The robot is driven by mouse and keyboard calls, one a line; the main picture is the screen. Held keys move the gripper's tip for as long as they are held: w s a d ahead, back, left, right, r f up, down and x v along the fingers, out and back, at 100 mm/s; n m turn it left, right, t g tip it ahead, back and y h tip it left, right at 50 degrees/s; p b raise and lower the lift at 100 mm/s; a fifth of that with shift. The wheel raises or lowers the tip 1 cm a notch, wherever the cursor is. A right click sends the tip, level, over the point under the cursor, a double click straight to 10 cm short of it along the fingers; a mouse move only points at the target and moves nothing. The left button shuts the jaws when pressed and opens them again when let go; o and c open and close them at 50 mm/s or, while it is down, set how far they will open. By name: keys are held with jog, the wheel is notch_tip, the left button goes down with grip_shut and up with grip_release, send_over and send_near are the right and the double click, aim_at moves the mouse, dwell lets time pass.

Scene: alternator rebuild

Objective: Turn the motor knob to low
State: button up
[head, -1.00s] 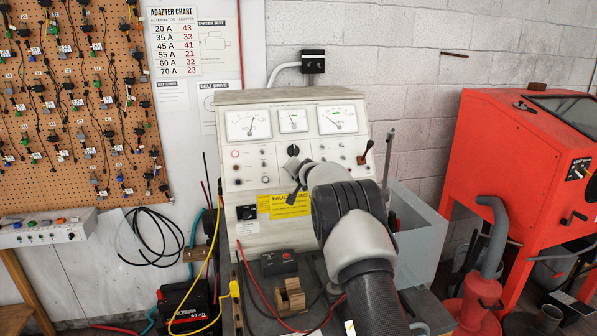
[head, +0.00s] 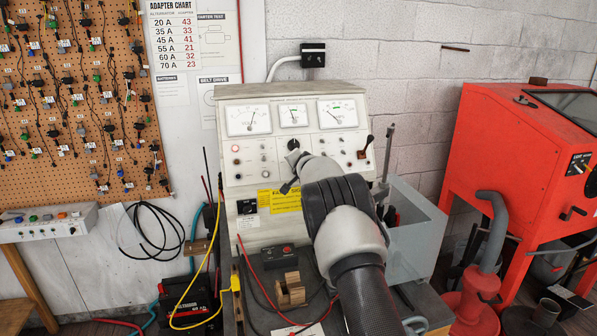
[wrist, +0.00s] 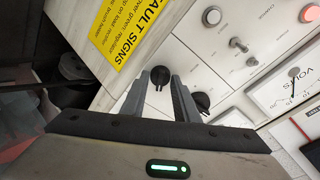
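The grey test bench (head: 240,183) has a sloped panel with several dials and controls. In the wrist view, one black knob (wrist: 160,77) shows between my fingertips, and a second black knob (wrist: 203,102) is just right of the right finger. Both have a pale pointer mark. I cannot read a motor label or the low mark on either knob. My gripper (wrist: 158,80) is open around the line of the first knob; I cannot tell whether the fingers touch it. In the head view a black knob (head: 293,144) shows just above my gripper, and my arm hides part of the panel.
A yellow fault sign (wrist: 112,30), small toggles (wrist: 240,44) and a volts gauge (wrist: 292,85) surround the knobs. A wooden block (head: 291,290) and red and yellow cables lie in front. A grey bin (head: 412,237) and a red cabinet (head: 485,150) stand at right.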

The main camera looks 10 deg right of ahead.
jog(key=o, duration=0.4)
jog(key=shift+c, duration=0.2)
jog(key=b+v, duration=0.5)
jog(key=v, duration=1.2)
jog(key=shift+s, duration=0.2)
jog(key=shift+r, duration=0.1)
jog(key=s+a+r+n+g+y, duration=0.1)
jog(key=s+a+r+n, duration=0.15)
jog(key=s, duration=0.75)
jog(key=s+a+r+n+g+y, duration=0.1)
jog(key=s+r+n+g, duration=0.15)
jog(key=s, duration=0.75)
jog(key=s+d+f+n+g+h, duration=0.1)
jog(key=s+f+n+g, duration=0.1)
jog(key=s, duration=1.2)
jog(key=s+d+f+n+g, duration=0.1)
jog(key=s+f+n, duration=0.3)
jog(key=s, duration=1.1)
jog(key=shift+d+f+n+g+h, duration=0.3)
jog(key=shift+d+f+g+h, duration=0.15)
jog(key=shift+f, duration=0.5)
